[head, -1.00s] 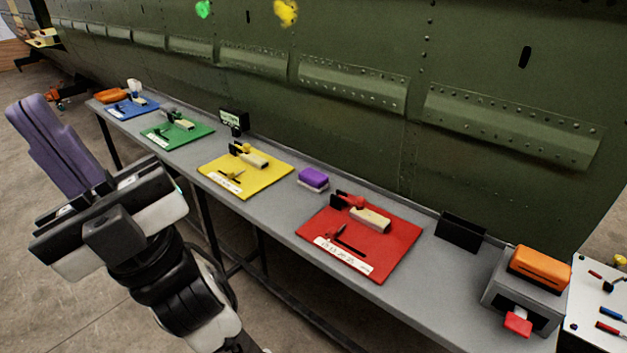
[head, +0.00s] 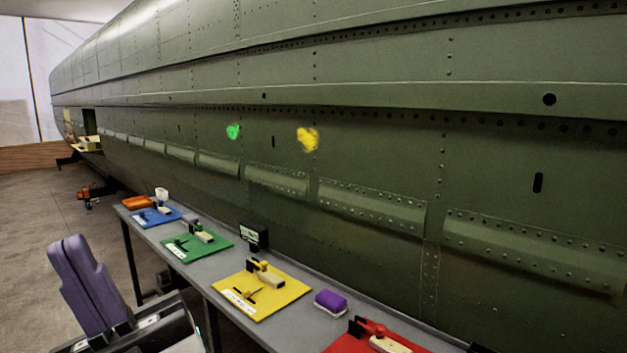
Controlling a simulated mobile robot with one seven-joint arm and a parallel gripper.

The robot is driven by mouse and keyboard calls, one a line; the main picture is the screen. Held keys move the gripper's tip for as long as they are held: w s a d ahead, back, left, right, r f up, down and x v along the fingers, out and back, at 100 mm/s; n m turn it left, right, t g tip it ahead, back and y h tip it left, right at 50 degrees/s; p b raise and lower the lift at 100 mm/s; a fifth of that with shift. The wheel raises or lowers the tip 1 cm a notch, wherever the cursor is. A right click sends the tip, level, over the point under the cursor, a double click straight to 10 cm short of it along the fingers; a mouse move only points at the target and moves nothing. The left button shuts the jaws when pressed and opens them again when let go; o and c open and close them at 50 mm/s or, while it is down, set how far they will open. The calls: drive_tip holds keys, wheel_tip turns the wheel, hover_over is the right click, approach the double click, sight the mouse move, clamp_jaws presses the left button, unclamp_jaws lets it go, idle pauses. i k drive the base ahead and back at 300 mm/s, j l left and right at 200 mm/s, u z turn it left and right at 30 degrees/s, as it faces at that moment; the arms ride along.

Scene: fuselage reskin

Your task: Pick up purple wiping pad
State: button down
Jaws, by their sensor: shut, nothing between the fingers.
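The purple wiping pad (head: 330,299), with a pale underside, lies on the grey bench (head: 199,273) between the yellow mat and the red mat. My gripper (head: 75,240) is at the lower left, in front of the bench and well apart from the pad. Its purple fingers point up and are together, with nothing held. The lower part of my arm is cut off by the bottom edge of the picture.
A yellow mat (head: 284,303), green mat (head: 216,245), blue mat (head: 173,217) and red mat (head: 345,344) carry tools on the bench. A small black display (head: 254,236) stands at its back edge. The green fuselage (head: 400,160), with green and yellow paint spots, rises right behind it.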

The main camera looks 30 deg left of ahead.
sight(332, 303)
drive_tip(key=i+j+u, duration=0.15)
drive_tip(key=i+u, duration=0.2)
drive_tip(key=i, duration=0.15)
drive_tip(key=i+u, duration=0.3)
drive_tip(key=i, duration=0.2)
